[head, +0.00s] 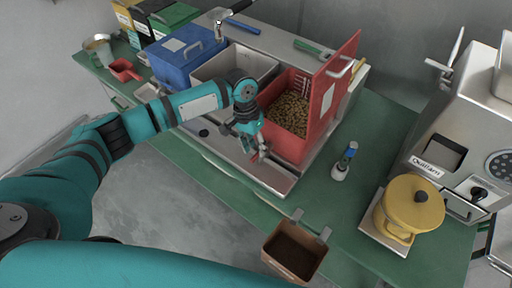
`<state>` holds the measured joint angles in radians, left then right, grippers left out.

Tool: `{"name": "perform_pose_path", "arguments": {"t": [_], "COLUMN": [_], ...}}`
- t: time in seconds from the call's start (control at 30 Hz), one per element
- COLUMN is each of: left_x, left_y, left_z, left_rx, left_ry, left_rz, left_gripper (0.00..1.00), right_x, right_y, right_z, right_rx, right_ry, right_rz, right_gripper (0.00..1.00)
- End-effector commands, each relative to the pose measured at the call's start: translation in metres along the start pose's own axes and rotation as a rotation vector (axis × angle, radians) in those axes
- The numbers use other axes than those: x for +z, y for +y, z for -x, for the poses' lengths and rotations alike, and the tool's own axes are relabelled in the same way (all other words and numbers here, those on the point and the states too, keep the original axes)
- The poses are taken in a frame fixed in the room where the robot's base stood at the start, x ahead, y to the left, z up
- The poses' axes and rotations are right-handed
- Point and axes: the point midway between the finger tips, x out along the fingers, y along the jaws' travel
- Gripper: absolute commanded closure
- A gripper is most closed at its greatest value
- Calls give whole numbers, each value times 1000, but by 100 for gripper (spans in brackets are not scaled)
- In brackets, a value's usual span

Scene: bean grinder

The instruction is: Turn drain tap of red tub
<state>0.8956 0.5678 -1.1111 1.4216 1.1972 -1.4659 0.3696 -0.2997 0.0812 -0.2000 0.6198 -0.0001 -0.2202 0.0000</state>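The red tub (293,146) stands in the middle of the head view, full of brown beans, with its red lid (331,92) raised on the right side. My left gripper (256,155) points down at the tub's front left side, just above the metal tray (271,178). The gripper covers the place at the tub's lower front, so I cannot make out the drain tap. The fingers are small and partly hidden, and I cannot tell whether they touch the tub or hold anything. My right gripper is not in view.
A white-grey tub (234,66) and a blue tub (186,55) stand left of the red tub. A yellow lidded canister (413,203) and a grey machine (459,151) are at the right. A brown open box (293,253) is at the front edge.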

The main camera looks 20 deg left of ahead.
Motion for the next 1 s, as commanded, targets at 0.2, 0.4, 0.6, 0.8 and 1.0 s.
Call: {"name": "perform_pose_path", "arguments": {"t": [0.2, 0.4, 0.6, 0.8, 1.0], "left_x": [0, 0, 0, 0, 0], "left_y": [1, 0, 0, 0, 0], "left_z": [-18, -21, -20, -20, -20], "left_rx": [1, 0, 0, 0, 0], "left_ry": [0, 1, 1, 1, 1], "left_rz": [1, 0, 0, 0, 0], "left_gripper": [64, 64, 77, 100, 100], "right_x": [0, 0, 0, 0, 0], "right_y": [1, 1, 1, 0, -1], "right_z": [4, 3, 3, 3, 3], "right_rx": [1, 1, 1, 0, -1], "right_ry": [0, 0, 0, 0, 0], "right_rz": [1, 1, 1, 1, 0], "right_gripper": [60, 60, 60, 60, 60]}}
